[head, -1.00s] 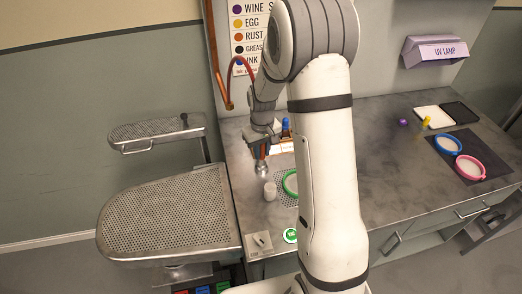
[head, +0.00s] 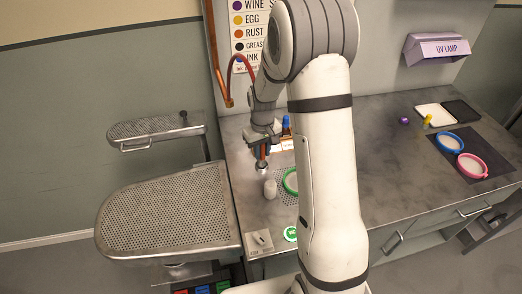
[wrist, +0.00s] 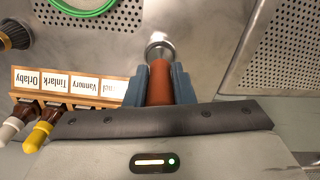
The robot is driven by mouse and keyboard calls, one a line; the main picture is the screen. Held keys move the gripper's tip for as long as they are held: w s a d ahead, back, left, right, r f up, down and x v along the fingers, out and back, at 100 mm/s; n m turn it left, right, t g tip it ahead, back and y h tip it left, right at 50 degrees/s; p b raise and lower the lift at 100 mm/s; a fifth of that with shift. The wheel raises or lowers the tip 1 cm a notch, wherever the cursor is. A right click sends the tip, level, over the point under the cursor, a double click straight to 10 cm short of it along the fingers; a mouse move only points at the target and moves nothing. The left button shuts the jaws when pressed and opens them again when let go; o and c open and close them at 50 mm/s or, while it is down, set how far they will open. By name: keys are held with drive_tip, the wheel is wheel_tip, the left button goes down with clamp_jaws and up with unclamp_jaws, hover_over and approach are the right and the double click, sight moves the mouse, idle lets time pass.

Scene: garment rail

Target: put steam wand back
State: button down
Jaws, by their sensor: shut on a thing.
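The steam wand has an orange-brown grip (wrist: 160,84) and a round metal head (wrist: 159,47). My gripper (wrist: 159,88) is shut on the grip, one blue-grey jaw on each side. In the head view my gripper (head: 262,146) holds the wand (head: 262,163) head-down above the left part of the bench, just behind a small white cup (head: 270,190). Whether the head touches anything is unclear. A dark red hose (head: 243,62) arches from a copper pipe (head: 222,80) on the wall panel towards my wrist. I cannot make out a wand holder.
A labelled wooden bottle rack (wrist: 70,88) stands beside my gripper. A green hoop (head: 291,182) lies near the cup, partly behind my arm. A perforated pressing board (head: 170,215) is left of the bench. Blue (head: 449,142) and pink (head: 472,166) hoops lie right.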

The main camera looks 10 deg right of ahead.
drive_tip(key=shift+f+b, duration=0.25)
drive_tip(key=shift+b, duration=0.05)
idle(0.6)
drive_tip(key=c, duration=0.8)
unclamp_jaws()
drive_tip(key=shift+c, duration=0.2)
drive_tip(key=shift+r, duration=0.1)
drive_tip(key=shift+r+p, duration=2.15)
drive_tip(key=shift+r, duration=1.55)
